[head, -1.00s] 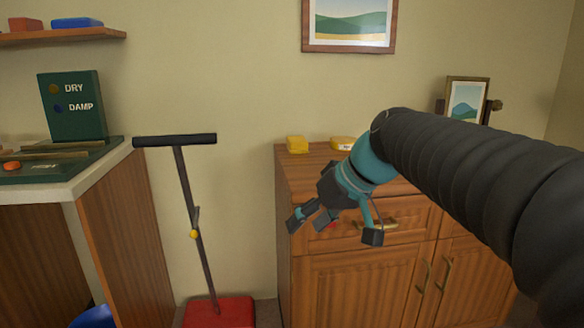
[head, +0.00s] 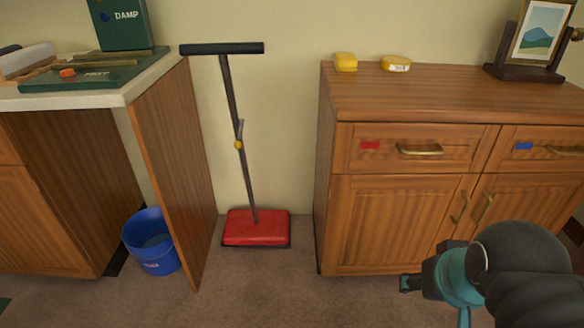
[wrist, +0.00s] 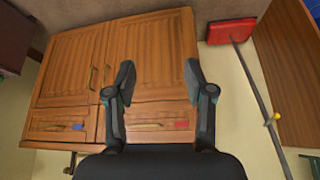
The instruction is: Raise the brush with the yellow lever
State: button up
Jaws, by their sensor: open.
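A red floor sweeper (head: 256,229) stands on the carpet between the counter's side panel and the wooden cabinet. Its dark pole leans slightly left up to a black crossbar handle (head: 222,48). A small lever with a yellow knob (head: 239,144) sits midway up the pole. In the wrist view the red sweeper head (wrist: 231,31) is at the upper right and the yellow knob (wrist: 276,116) at the right. My gripper (wrist: 158,80) is open and empty, its fingers apart in front of the cabinet. The brush under the head is hidden.
The wooden cabinet (head: 400,225) has brass handles and red and blue labels. Two yellow items (head: 346,62) and a framed picture (head: 532,40) stand on it. A blue bucket (head: 153,243) sits under the counter (head: 110,100). Carpet in front of the sweeper is clear.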

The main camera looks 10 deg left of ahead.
aim_at(238, 145)
jog(key=u, duration=1.15)
jog(key=k, duration=0.9)
jog(key=z, duration=1.15)
